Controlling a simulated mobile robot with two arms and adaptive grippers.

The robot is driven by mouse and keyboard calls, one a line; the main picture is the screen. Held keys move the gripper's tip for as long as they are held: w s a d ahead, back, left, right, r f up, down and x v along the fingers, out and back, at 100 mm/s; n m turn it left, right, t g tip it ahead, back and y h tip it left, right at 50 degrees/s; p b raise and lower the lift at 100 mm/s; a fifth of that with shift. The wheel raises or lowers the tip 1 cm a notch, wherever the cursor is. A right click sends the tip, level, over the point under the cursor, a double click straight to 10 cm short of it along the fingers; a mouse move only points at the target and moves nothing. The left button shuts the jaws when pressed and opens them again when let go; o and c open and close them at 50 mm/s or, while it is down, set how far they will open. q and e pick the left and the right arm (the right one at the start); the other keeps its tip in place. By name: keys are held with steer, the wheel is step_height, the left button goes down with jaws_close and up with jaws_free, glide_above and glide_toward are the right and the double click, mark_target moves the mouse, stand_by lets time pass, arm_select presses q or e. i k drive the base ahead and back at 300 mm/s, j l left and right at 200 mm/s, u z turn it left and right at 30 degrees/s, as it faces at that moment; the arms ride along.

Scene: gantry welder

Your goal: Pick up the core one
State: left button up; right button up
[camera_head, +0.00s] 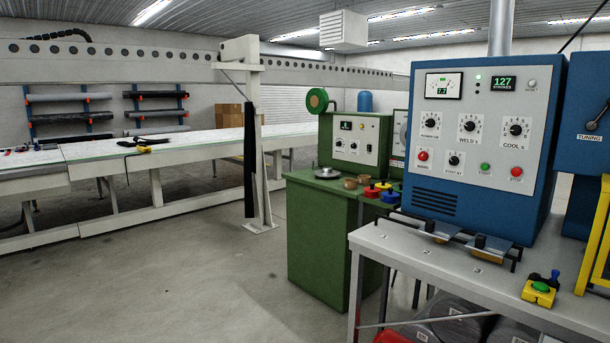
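Neither of my grippers shows in the head view. Several small round pieces stand on top of the green cabinet (325,230) at the centre right. They include a tan cylinder (350,184), a red-topped piece (371,190) and a blue-topped piece (390,197). A grey metal disc (327,173) lies to their left on the same top. I cannot tell from this view which of these pieces, if any, is the core.
A blue control box (480,140) stands on a grey table (430,258) at the right, with a yellow button box (540,291) near its edge. A long white workbench (190,150) runs along the left. The concrete floor (190,285) is open in front of the green cabinet.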

mark_target(349, 184)
steer(key=i+j+u, duration=0.1)
steer(key=i+u, duration=0.2)
steer(key=i, duration=0.35)
steer(key=i+u, duration=0.3)
steer(key=i, duration=0.35)
steer(key=i+l+u, duration=0.3)
steer(key=i, duration=0.35)
steer(key=i+j+z, duration=0.1)
steer(key=i, duration=0.35)
steer(key=i+j+z, duration=0.15)
steer(key=i, duration=0.25)
steer(key=i+j+z, duration=0.1)
steer(key=i, duration=0.35)
steer(key=i+j+z, duration=0.1)
steer(key=i, duration=0.35)
steer(key=j, duration=0.1)
